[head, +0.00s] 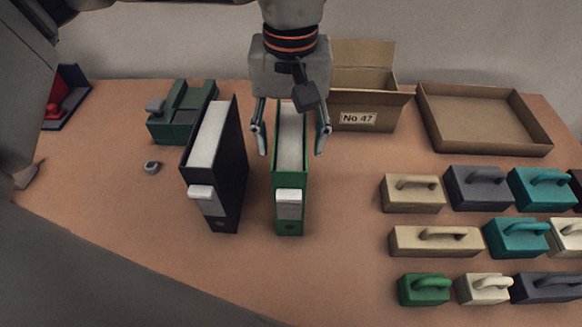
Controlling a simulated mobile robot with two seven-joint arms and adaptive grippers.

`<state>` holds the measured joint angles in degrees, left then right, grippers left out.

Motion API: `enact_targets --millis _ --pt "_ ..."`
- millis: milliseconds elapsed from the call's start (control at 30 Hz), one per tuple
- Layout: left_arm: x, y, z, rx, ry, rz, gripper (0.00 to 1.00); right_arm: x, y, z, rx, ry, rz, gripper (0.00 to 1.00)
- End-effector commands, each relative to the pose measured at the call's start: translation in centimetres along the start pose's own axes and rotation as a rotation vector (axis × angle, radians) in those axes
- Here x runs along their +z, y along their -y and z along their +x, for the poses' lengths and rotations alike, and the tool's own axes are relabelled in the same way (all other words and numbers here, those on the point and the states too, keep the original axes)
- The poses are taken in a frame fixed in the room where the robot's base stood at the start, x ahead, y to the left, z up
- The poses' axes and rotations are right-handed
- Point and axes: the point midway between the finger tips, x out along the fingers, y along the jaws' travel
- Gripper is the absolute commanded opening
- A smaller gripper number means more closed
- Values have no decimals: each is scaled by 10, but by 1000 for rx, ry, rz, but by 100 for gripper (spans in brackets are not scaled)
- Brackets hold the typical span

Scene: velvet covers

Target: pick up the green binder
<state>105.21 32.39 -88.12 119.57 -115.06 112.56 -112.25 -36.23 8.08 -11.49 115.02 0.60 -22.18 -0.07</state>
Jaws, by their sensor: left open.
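The green binder (291,180) stands upright near the middle of the table, its white label facing the front and white paper showing at its top. My left gripper (290,142) is above and over it, pointing down. It is open, with one finger on each side of the binder's upper part. I cannot tell whether the fingers touch it. My right gripper is not in view.
A black binder (231,165) stands close on the left. A green device (182,112) and a small grey object (152,167) lie farther left. A cardboard box (365,117) and an open tray (484,145) stand behind right. Several handled blocks (435,241) fill the right.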

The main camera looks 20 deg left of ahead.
Motion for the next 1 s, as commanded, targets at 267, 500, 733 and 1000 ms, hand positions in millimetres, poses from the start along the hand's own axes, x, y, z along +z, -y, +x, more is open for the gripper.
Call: enact_targets --millis 267,500,733,1000 --pt "0 0 -1 0 0 0 19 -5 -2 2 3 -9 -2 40" --pt "0 0 -1 1 -1 0 0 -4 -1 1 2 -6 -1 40" --pt "0 0 -4 2 -1 0 0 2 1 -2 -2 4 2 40" --pt "0 -1 -36 3 -5 0 0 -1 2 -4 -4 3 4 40"
